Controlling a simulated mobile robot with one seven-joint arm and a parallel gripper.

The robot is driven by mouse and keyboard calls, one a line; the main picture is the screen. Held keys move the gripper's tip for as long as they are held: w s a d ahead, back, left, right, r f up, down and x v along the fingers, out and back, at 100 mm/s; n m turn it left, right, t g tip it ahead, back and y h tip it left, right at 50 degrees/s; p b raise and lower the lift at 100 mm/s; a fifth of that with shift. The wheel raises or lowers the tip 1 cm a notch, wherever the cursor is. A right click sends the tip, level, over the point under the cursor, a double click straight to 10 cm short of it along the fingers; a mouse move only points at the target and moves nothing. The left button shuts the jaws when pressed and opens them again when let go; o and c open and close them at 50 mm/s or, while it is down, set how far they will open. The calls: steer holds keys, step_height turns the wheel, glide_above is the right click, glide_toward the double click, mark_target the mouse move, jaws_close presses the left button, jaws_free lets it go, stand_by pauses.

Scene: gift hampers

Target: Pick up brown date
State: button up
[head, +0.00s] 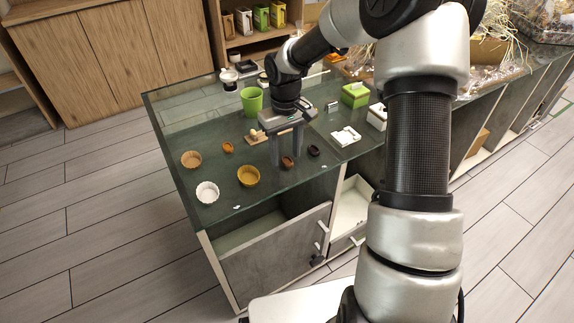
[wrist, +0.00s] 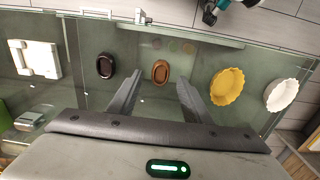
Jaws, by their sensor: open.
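The brown date (head: 287,162) lies on the glass-topped counter (head: 222,217), near its front edge. It also shows in the wrist view (wrist: 161,71), ahead of the gap between my fingertips. A darker, almost black date-like piece (head: 314,151) lies to its right; in the wrist view it is to the left (wrist: 106,66). My gripper (head: 285,158) points down over the counter, open and empty. In the wrist view its two fingers (wrist: 160,80) stand apart, with the brown date between their lines. How high the fingertips are above the glass is hard to tell.
A yellow fluted cup (head: 248,176), a white fluted cup (head: 207,192) and a tan cup (head: 191,159) stand left of my gripper. A green cup (head: 251,100) stands behind. A white square item (head: 345,136) lies to the right. The glass front of the date is clear.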

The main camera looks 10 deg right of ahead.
steer(key=shift+f, duration=0.6)
steer(key=c, duration=0.9)
steer(key=shift+o, duration=0.2)
steer(key=shift+r, duration=0.1)
